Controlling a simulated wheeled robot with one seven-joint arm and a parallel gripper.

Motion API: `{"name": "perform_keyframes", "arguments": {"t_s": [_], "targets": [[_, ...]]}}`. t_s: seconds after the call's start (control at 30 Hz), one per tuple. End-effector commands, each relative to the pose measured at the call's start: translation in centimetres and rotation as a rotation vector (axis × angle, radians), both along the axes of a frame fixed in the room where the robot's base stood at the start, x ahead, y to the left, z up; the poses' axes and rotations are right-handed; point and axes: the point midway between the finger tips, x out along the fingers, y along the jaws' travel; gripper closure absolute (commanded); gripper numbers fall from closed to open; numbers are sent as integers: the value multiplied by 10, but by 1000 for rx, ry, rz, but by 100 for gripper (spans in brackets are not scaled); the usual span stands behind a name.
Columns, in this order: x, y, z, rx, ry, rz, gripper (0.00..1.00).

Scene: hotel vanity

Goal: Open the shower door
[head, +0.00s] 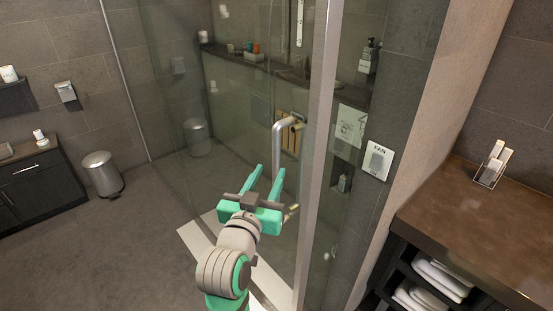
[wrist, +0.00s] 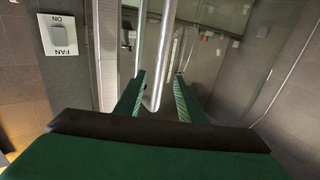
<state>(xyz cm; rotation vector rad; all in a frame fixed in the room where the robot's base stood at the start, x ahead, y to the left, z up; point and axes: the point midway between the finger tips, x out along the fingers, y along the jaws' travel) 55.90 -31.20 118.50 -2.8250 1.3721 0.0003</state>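The shower door (head: 215,120) is a clear glass panel; its right edge appears to meet a pale metal post (head: 315,150), with no clear gap showing. Its handle (head: 277,150) is a vertical silver bar near that edge. In the wrist view the handle (wrist: 166,55) runs between the two green fingers, its lower end near the fingertips. My gripper (head: 270,170) is open, fingers pointing at the door, close to the handle's lower part. It also shows in the wrist view (wrist: 158,78). I cannot tell whether a finger touches the bar.
A brown vanity counter (head: 480,225) with towels below stands at the right. A fan switch (head: 377,161) is on the wall beside the post. A grey bin (head: 102,174) and dark cabinet (head: 42,185) stand at the left. The floor (head: 110,250) left of my arm is clear.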

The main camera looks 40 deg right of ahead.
Motion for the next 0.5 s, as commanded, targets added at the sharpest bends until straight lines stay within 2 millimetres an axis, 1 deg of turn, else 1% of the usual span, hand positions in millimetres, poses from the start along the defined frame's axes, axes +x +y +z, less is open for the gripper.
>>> {"name": "perform_keyframes", "arguments": {"t_s": [0.1, 0.23, 0.4, 0.5], "targets": [[13, -19, 0, 1, 1, -3, 64], [27, -36, 0, 0, 1, -3, 64], [40, -51, 0, -1, 1, -1, 64], [44, -57, 0, -1, 0, -1, 64]]}}
